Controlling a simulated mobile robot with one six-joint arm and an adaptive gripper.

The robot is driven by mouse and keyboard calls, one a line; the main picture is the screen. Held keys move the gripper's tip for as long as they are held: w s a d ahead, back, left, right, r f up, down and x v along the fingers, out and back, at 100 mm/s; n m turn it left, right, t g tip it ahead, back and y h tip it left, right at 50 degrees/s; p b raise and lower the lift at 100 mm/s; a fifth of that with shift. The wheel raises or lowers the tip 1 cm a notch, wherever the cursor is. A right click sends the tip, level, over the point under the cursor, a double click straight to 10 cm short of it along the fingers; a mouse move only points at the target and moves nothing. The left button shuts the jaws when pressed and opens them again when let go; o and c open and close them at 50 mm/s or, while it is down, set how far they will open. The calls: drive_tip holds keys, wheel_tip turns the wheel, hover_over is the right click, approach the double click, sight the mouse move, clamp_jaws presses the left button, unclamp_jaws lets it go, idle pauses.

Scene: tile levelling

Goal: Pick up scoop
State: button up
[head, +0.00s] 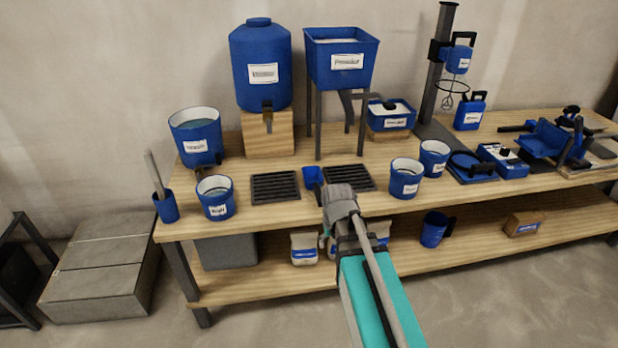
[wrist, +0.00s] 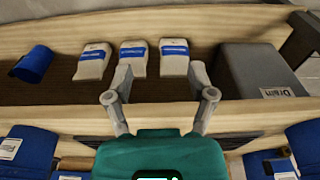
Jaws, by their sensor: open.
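A small blue piece that looks like the scoop (head: 313,176) lies on the bench top between two dark grates in the head view. It is partly covered by my arm, and I cannot make it out for certain in the wrist view. My gripper (wrist: 160,88) is open and empty in the wrist view, with its two grey fingers apart and pointing towards the lower shelf. In the head view my arm reaches to the bench's front edge, just right of the blue piece, and mostly hides the gripper.
The bench top (head: 285,213) holds a left grate (head: 275,186), a right grate (head: 350,177) and blue buckets (head: 217,200) (head: 405,184). The lower shelf (head: 480,250) holds white bags (head: 304,249), a grey Drain box (wrist: 262,88), a blue jug (head: 433,232) and a brown box (head: 524,224).

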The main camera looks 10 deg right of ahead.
sight(317, 187)
drive_tip(key=w+r+t+p, duration=0.3)
drive_tip(key=w+r+p, duration=0.8)
drive_tip(key=w+r, duration=0.3)
drive_tip(key=w, duration=0.3)
drive_tip(key=shift+a+r+p, duration=0.15)
drive_tip(key=shift+r+p, duration=0.1)
drive_tip(key=shift+p, duration=0.1)
drive_tip(key=shift+f, duration=0.15)
drive_tip(key=b+x, duration=0.8)
drive_tip(key=shift+w+f, duration=0.15)
drive_tip(key=shift+f, duration=0.05)
drive_tip(key=shift+b+x, duration=2.4)
drive_tip(key=shift+x, duration=0.15)
clamp_jaws()
